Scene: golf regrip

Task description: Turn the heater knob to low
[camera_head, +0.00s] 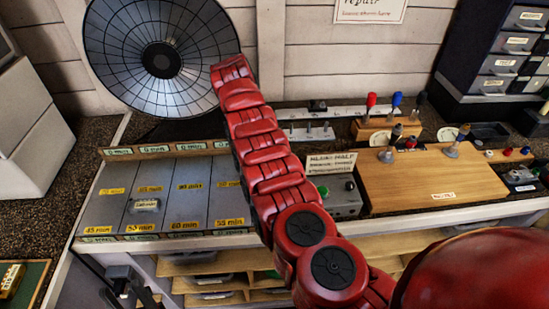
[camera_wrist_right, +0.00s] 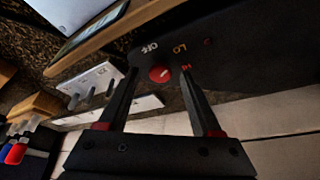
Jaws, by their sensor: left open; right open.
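The heater (camera_head: 163,60) is a large round dish with a dark hub at the upper left of the head view. In the right wrist view its red knob (camera_wrist_right: 160,74) sits on a dark panel marked OFF, LO and HI. My right gripper (camera_wrist_right: 158,80) is open, with one finger on each side of the knob in the picture. I cannot tell whether the fingers touch it, or which mark the knob points to. In the head view my red right arm reaches up to the dish edge, and its gripper is hidden there. My left gripper (camera_head: 122,286) is open and empty at the lower left.
A grey mat (camera_head: 170,195) with minute labels lies below the dish. A wooden board (camera_head: 430,178), a tool block (camera_head: 385,131) and a small grey box (camera_head: 345,203) stand to the right. Drawers (camera_head: 515,45) are at the upper right. A white box (camera_head: 30,125) stands at the left.

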